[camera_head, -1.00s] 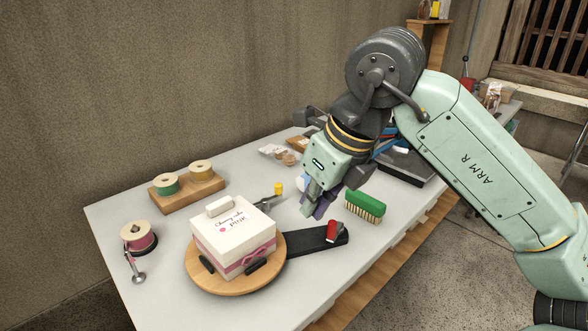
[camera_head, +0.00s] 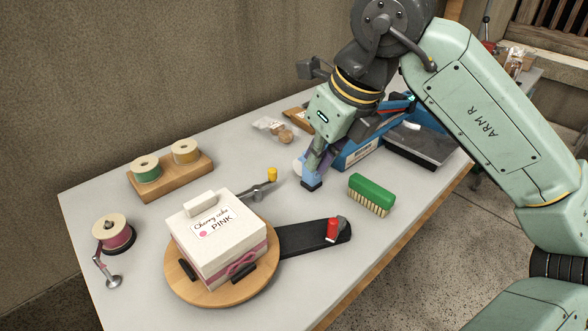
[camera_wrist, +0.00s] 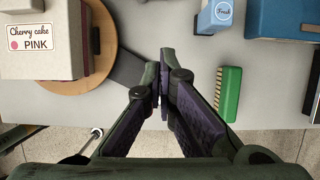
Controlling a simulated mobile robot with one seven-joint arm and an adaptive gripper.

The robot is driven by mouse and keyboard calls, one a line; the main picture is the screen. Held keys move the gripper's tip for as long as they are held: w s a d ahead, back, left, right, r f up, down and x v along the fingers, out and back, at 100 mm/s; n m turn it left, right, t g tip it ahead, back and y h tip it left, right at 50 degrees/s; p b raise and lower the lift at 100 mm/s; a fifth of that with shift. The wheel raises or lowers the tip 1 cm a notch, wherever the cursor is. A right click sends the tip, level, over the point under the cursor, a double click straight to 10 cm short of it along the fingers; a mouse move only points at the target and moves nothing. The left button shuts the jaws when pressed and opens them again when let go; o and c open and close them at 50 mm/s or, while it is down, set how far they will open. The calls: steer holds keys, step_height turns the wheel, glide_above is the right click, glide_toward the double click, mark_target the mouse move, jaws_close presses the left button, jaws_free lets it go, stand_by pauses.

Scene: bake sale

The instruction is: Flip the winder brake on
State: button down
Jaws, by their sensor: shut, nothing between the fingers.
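A round wooden turntable (camera_head: 183,290) carries a white cake box with a pink ribbon (camera_head: 213,250). A black arm (camera_head: 300,239) runs right from the turntable, with a small red-capped lever (camera_head: 333,229) and a grey piece at its end. The lever looks roughly upright; which setting it is in I cannot tell. My gripper (camera_head: 313,172) is shut and empty, behind and left of the lever in the head view, apart from it. In the wrist view my gripper (camera_wrist: 163,82) covers the outer end of the black arm (camera_wrist: 130,68), and the red lever is hidden.
A green brush (camera_head: 372,192) lies right of my gripper. A blue box (camera_head: 360,150) is behind it. A metal piece with a yellow knob (camera_head: 272,174) is to the left. A pink ribbon spool (camera_head: 112,232) and a wooden spool holder (camera_head: 172,184) stand left.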

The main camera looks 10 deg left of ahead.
mark_target(253, 190)
steer(key=p+x, duration=0.1)
steer(key=x, duration=0.8)
steer(key=shift+a+f, duration=0.15)
steer(key=shift+f, duration=0.05)
steer(key=w+a+p, duration=0.1)
steer(key=w+a, duration=0.1)
steer(key=a, duration=0.1)
steer(key=shift+p, duration=0.35)
steer(key=shift+w+a+f, duration=0.1)
steer(key=shift+w+a, duration=0.05)
steer(key=shift+a, duration=0.05)
